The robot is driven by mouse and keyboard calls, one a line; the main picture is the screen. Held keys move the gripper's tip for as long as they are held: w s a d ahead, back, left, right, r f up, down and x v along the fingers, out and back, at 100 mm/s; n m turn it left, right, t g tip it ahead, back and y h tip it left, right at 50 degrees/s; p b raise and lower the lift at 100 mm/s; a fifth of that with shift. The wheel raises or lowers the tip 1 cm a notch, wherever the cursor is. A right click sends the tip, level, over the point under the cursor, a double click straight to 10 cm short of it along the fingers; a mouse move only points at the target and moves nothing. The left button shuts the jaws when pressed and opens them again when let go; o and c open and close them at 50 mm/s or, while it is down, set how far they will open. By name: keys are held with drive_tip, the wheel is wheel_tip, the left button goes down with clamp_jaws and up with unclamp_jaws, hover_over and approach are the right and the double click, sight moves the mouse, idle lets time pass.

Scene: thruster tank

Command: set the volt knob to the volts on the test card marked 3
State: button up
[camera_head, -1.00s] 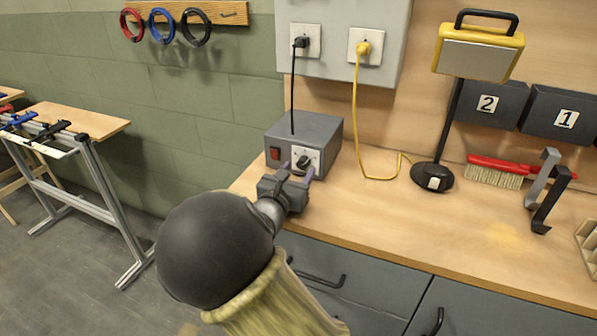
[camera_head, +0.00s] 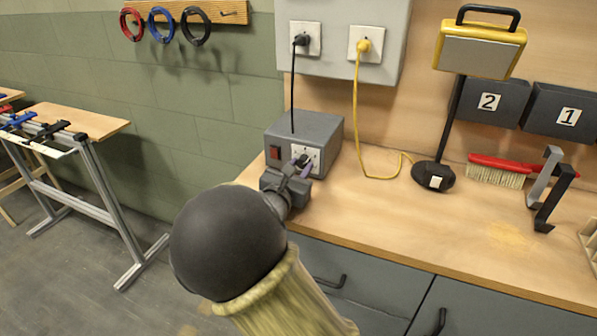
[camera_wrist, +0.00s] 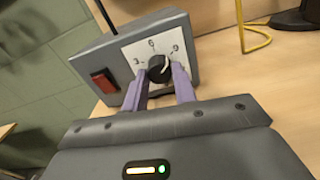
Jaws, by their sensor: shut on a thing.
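The volt knob (camera_wrist: 159,68) is a round black knob on a white dial plate (camera_wrist: 129,55) marked 3, 6 and 9. The plate is on the front of a grey power box (camera_head: 318,128), which stands at the left end of the bench. A pale mark on the knob seems to point to the upper right, between 6 and 9. My gripper (camera_wrist: 161,76) has its two purple fingers shut on the knob, one on each side. In the head view my gripper (camera_head: 294,168) partly covers the dial. No test card marked 3 shows in either view.
A red switch (camera_wrist: 104,82) is left of the dial. Black and yellow (camera_head: 356,130) cables run to wall sockets. The bench front is clear.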

drive_tip(key=shift+m+b, duration=0.9)
drive_tip(key=shift+a, duration=0.15)
drive_tip(key=o, duration=1)
drive_tip(key=shift+d, duration=0.2)
drive_tip(key=shift+c, duration=0.2)
drive_tip(key=p+v, duration=0.2)
drive_tip(key=v, duration=1.5)
drive_tip(key=shift+s, duration=0.2)
drive_tip(key=shift+a, duration=0.1)
